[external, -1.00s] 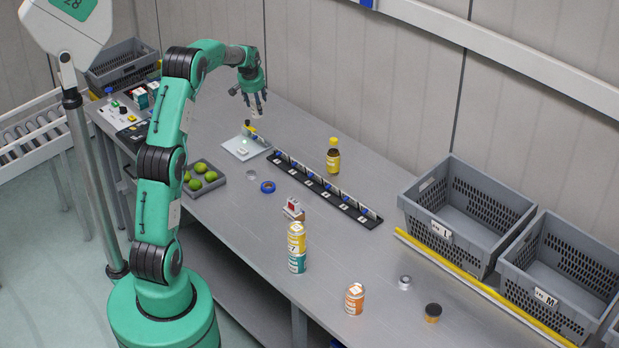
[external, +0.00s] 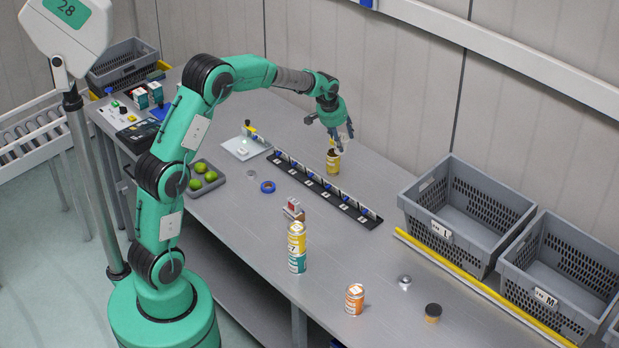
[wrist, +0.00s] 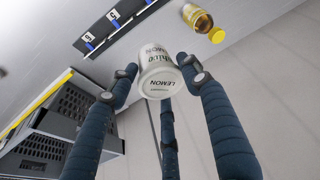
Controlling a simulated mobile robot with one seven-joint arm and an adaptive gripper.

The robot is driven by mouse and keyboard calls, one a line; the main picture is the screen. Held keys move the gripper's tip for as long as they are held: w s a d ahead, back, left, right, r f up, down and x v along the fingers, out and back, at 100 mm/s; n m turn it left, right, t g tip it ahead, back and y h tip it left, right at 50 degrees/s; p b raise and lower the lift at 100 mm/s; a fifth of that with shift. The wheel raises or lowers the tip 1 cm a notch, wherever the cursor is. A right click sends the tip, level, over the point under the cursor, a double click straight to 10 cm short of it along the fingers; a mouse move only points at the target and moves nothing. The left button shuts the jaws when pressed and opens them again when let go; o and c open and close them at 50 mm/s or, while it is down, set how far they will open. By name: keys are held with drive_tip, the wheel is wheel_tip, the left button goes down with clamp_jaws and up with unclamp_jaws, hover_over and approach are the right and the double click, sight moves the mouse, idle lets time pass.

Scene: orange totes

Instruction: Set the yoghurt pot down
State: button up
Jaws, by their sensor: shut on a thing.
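The yoghurt pot (wrist: 157,80) is white with grey bands and the word LEMON. In the wrist view it sits between the fingers of my gripper (wrist: 160,72), which is shut on it. In the external view my gripper (external: 342,133) hangs over the back of the bench, fingers down, holding the pot (external: 343,144) above the surface. The pot is partly hidden by the fingers there.
Grey totes (external: 447,235) stand at right. Bare bench (external: 385,180) lies between bottle and totes.

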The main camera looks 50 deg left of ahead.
drive_tip(key=s+d+m, duration=0.1)
drive_tip(key=s+d, duration=0.1)
drive_tip(key=d, duration=0.7)
drive_tip(key=s+d+m, duration=0.1)
drive_tip(key=s+d, duration=0.1)
drive_tip(key=d, duration=0.6)
drive_tip(key=s+d+m+h, duration=0.1)
drive_tip(key=s+d+m, duration=0.1)
drive_tip(key=s+d, duration=0.7)
drive_tip(key=s+d+f+m+h+b, duration=0.15)
drive_tip(key=s+d, duration=0.45)
drive_tip(key=d, duration=0.7)
drive_tip(key=s+d+m+h, duration=0.1)
drive_tip(key=s+d+m, duration=0.2)
drive_tip(key=s+d, duration=0.6)
drive_tip(key=s+f+x, duration=0.1)
drive_tip(key=s+x, duration=0.1)
drive_tip(key=x, duration=0.9)
drive_tip(key=shift+g, duration=0.4)
drive_tip(key=shift+s+a+y, duration=0.1)
drive_tip(key=shift+s+y, duration=0.05)
drive_tip(key=shift+y, duration=0.1)
drive_tip(key=shift+f, duration=2.5)
drive_tip(key=shift+f, duration=0.15)
drive_tip(key=shift+f+b, duration=0.7)
drive_tip(key=shift+f, duration=1.65)
